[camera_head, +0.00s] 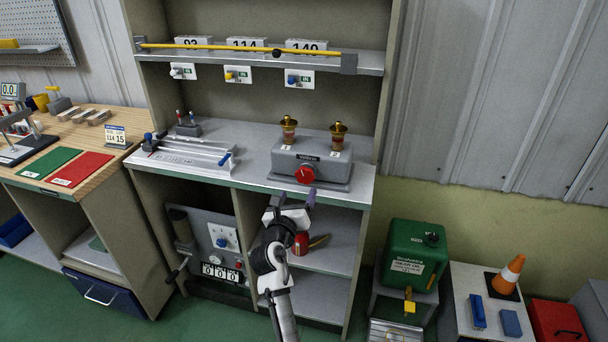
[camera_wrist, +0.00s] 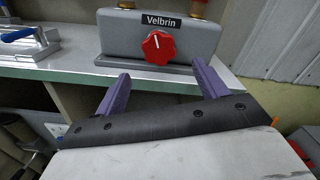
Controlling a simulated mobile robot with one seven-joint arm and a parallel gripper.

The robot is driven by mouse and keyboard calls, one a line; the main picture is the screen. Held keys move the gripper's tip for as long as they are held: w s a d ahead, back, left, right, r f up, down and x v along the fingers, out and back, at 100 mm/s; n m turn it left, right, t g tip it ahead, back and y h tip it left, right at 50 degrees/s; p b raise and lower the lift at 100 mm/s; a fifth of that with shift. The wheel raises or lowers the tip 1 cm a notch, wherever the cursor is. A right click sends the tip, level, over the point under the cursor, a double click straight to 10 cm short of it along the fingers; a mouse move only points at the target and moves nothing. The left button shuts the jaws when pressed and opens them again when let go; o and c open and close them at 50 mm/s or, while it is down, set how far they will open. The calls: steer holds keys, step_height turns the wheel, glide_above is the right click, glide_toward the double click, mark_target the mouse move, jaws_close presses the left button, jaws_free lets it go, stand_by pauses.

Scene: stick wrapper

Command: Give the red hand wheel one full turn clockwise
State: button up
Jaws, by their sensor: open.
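The red hand wheel (camera_head: 306,174) is on the front of a grey box labelled "Velbrin" (camera_head: 328,163) on the workbench shelf. In the wrist view the wheel (camera_wrist: 158,47) is a lobed red knob with a white mark pointing up. My gripper (camera_head: 291,196) is below and in front of the wheel, apart from it. In the wrist view its two purple fingers (camera_wrist: 162,85) are spread wide with nothing between them. The wheel shows beyond the gap between the fingertips.
Two brass fittings (camera_head: 288,130) stand on top of the box. The metal shelf edge (camera_head: 250,184) runs just below it. A slide fixture (camera_head: 187,152) stands to the left on the shelf. A red can (camera_head: 301,243) sits on the lower shelf. A green container (camera_head: 412,254) is at the right.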

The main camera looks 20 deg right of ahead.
mark_target(304, 178)
steer(key=p+x, duration=0.1)
steer(key=x, duration=0.8)
steer(key=shift+w+d+r, duration=0.1)
steer(key=shift+w, duration=0.2)
steer(key=c, duration=1)
steer(key=shift+m, duration=0.3)
